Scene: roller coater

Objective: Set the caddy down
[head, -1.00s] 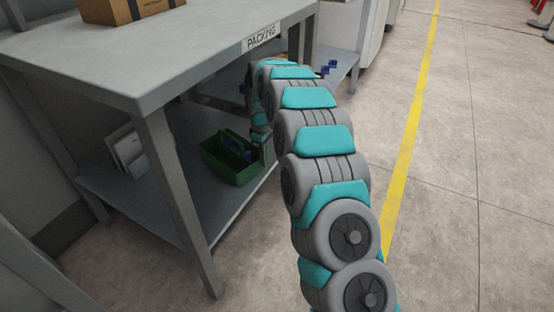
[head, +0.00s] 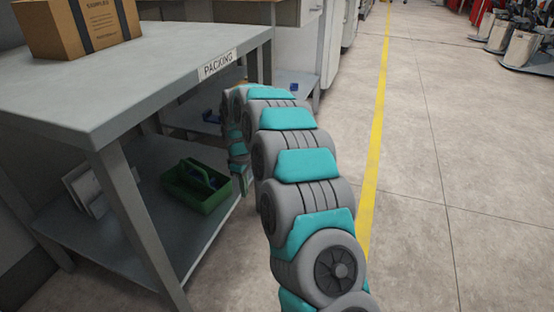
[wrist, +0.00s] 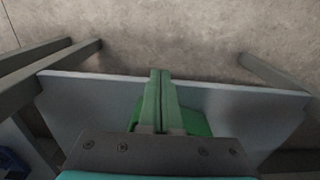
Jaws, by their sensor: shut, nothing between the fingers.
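The green caddy (head: 208,203) stands upright on the lower shelf of the packing table, with its handle raised and dark blue items inside. My gripper (head: 242,188) is just right of the caddy in the head view, pointing down, and it is partly hidden by my arm. In the wrist view my gripper (wrist: 160,76) shows two green fingers pressed together with nothing between them. Part of the caddy (wrist: 195,122) shows behind the fingers there; the rest is hidden by the gripper's dark mount.
The packing table (head: 150,85) has a cardboard box (head: 85,30) on top. Its lower shelf (head: 165,240) also holds white panels (head: 88,188) at the left. A table leg (head: 140,225) stands in front. Open floor (head: 430,200) lies to the right, past a yellow line (head: 376,130).

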